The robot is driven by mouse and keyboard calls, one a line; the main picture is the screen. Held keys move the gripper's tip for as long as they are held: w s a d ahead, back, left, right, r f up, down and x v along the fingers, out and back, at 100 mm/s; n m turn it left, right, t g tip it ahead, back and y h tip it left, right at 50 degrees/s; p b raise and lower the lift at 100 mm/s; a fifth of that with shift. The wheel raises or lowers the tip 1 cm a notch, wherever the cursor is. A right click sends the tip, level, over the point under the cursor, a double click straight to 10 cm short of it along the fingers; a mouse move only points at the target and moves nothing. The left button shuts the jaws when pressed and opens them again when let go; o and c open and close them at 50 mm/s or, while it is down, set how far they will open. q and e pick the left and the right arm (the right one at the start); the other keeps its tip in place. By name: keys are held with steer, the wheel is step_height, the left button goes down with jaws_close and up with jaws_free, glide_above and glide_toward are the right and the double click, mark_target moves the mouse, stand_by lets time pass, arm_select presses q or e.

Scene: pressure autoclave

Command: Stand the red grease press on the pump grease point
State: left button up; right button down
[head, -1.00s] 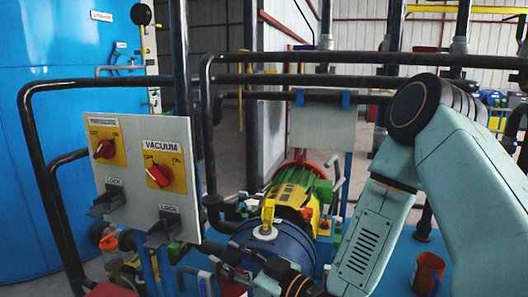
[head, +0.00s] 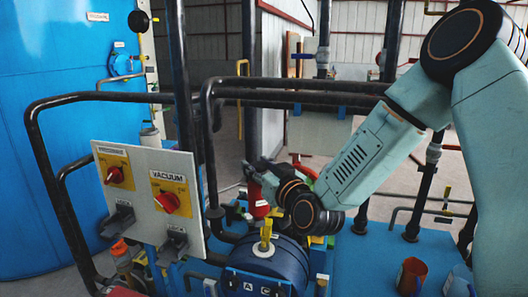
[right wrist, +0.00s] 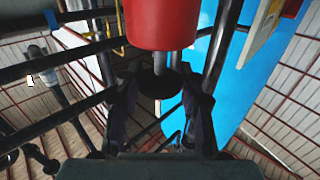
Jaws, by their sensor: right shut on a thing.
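The red grease press (head: 259,198) is in the grasp of my right gripper (head: 258,172) in the head view. Its red body hangs above the blue pump drum (head: 262,268). In the right wrist view the red body (right wrist: 160,22) fills the top middle, and a thin grey stem runs from it between the two dark fingers of my right gripper (right wrist: 160,88). A yellow fitting (head: 266,236) with a pale ring sits on top of the drum, just below the press. I cannot tell which part is the grease point, or whether the press touches anything. My left gripper is out of view.
A switch panel (head: 145,158) with red knobs stands left of the pump. Dark pipes (head: 290,97) run behind and above it. An orange-red cup (head: 411,276) stands on the blue base (head: 372,262) at right. A large blue vessel (head: 62,110) stands at far left.

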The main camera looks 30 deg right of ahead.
mark_target(259, 203)
steer(key=shift+w+d+r+h, duration=0.2)
steer(key=shift+w+d+h, duration=0.1)
steer(key=shift+d, duration=0.25)
steer(key=shift+w+d+f+m+h, duration=0.2)
steer(key=shift+d+f+m+h, duration=0.2)
steer(key=shift+d+f, duration=0.15)
steer(key=shift+s+a+r, duration=0.1)
steer(key=shift+r, duration=0.05)
steer(key=shift+f+b, duration=2.1)
steer(key=shift+f, duration=0.85)
